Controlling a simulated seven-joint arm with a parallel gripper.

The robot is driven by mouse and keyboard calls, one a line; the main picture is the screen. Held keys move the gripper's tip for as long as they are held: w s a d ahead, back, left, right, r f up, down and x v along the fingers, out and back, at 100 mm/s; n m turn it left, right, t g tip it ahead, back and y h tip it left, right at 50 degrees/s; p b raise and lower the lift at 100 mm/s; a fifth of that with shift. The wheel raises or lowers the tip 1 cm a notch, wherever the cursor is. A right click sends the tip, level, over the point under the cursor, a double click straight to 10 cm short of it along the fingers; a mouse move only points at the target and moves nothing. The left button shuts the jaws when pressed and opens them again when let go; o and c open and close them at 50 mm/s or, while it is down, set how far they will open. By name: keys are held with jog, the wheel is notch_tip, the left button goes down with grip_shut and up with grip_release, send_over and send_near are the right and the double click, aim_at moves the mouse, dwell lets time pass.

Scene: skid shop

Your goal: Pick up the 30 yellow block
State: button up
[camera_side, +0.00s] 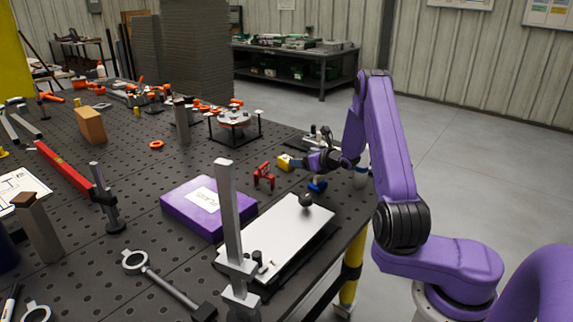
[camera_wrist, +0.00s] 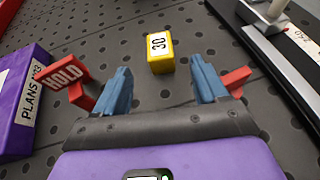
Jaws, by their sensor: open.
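The yellow block (camera_wrist: 161,54) marked 30 sits on the dark perforated table, ahead of my gripper and roughly centred between its fingers in the wrist view. In the side view the yellow block (camera_side: 284,162) shows just left of my gripper (camera_side: 308,162). My gripper's blue fingers (camera_wrist: 161,88) are spread apart with nothing between them. The block lies a little beyond the fingertips. Whether any finger touches it cannot be told from the side view.
A red HOLD piece (camera_wrist: 68,80) stands left of the fingers, and also shows in the side view (camera_side: 264,176). A purple PLANS box (camera_side: 208,207) and a white plate (camera_side: 285,240) with a dark knob lie nearby. A tall metal post (camera_side: 229,215) stands in front.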

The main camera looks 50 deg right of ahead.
aim_at(283, 159)
jog(key=shift+x, duration=5.8)
jog(key=shift+c, duration=0.3)
jog(key=c, duration=1.1)
